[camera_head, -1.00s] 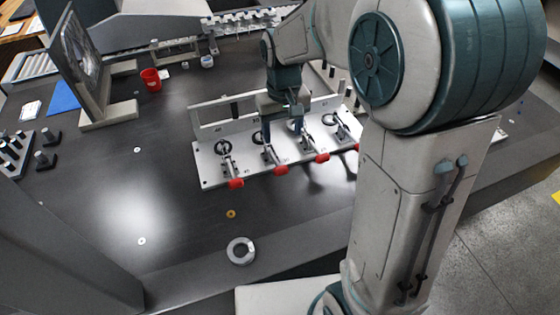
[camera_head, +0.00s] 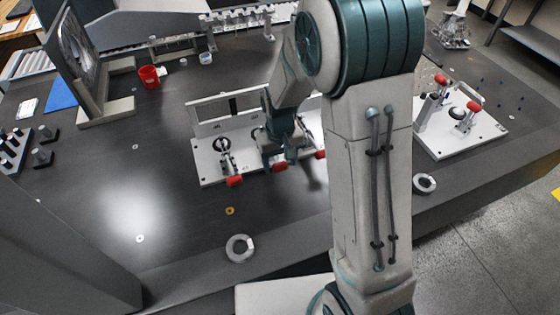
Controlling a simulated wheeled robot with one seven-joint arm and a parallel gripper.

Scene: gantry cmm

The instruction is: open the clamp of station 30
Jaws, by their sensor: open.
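A pale clamp plate (camera_head: 208,170) stands on the dark table with a row of toggle clamps, each with a red-tipped handle. The station labels are too small to read surely. The leftmost clamp (camera_head: 224,155) shows fully, its red handle tip (camera_head: 235,181) low at the front edge. My gripper (camera_head: 284,157) is open, pointing down at the second clamp from the left, close to its red handle tip (camera_head: 280,167). I cannot tell whether it touches. My gripper hides most of that clamp. A third red tip (camera_head: 320,154) shows right of it; my arm hides the plate's right end.
A second fixture (camera_head: 460,139) with red-tipped handles stands at the right. A grey ring (camera_head: 239,248) and another ring (camera_head: 425,183) lie near the front edge. A red cup (camera_head: 149,77) stands at the back left. The table's left middle is mostly clear.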

